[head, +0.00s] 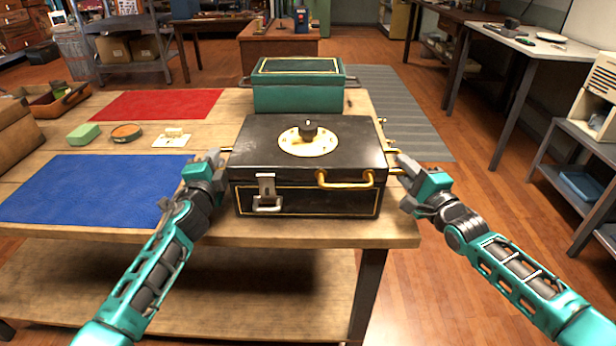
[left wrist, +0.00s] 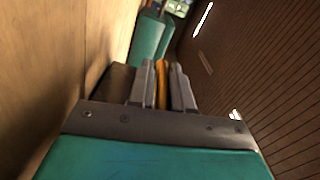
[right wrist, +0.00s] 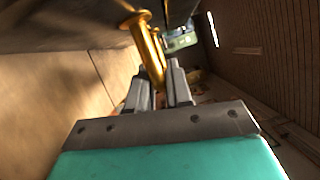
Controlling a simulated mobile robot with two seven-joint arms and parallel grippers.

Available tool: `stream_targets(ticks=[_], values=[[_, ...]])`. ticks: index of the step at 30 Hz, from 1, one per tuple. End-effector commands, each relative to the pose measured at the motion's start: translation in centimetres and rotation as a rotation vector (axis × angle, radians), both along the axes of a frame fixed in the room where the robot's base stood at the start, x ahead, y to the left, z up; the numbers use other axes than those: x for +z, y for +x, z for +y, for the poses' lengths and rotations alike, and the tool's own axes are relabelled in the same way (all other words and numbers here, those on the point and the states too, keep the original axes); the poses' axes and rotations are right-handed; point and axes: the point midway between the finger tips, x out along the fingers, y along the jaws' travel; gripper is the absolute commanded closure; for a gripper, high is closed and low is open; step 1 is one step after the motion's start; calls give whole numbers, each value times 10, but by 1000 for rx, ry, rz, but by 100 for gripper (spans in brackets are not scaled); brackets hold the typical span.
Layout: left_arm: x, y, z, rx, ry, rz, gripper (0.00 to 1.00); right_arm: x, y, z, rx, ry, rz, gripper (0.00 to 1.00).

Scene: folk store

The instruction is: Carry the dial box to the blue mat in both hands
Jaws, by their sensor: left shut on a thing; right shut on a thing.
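The dial box (head: 300,190) is black with thin gold lines, a round brass dial on its lid, a front clasp and a brass front handle. It is level at the front right of the table; I cannot tell whether it touches the top. My left gripper (head: 222,155) is shut on its left side handle, a brass bar (left wrist: 161,85) between the fingers in the left wrist view. My right gripper (head: 400,162) is shut on its right side handle, brass in the right wrist view (right wrist: 148,50). The blue mat (head: 90,188) lies flat and bare, left of the box.
A green box (head: 300,88) stands right behind the dial box. A red mat (head: 155,104) lies at the back. A green block (head: 84,134), a round tin (head: 126,132) and a small pale item (head: 172,138) lie between the mats. A wooden tray (head: 62,102) is at far left.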

Motion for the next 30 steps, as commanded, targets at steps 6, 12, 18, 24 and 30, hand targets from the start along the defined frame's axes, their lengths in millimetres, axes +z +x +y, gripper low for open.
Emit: stream_targets(ticks=[6,12,18,24,30], values=[[3,1,2,3,-5,-5,100,1,0,-1,-2,1,0,100],[8,1,2,2,-4,-10,100,6,1,-1,-1,4,-7,100],[16,1,2,2,-5,-8,100,15,1,-1,-1,4,-7,100],[32,1,2,3,-4,-7,100,32,1,-1,-1,4,-7,100],[48,1,2,4,-3,-6,100,48,1,-1,-2,4,-6,100]])
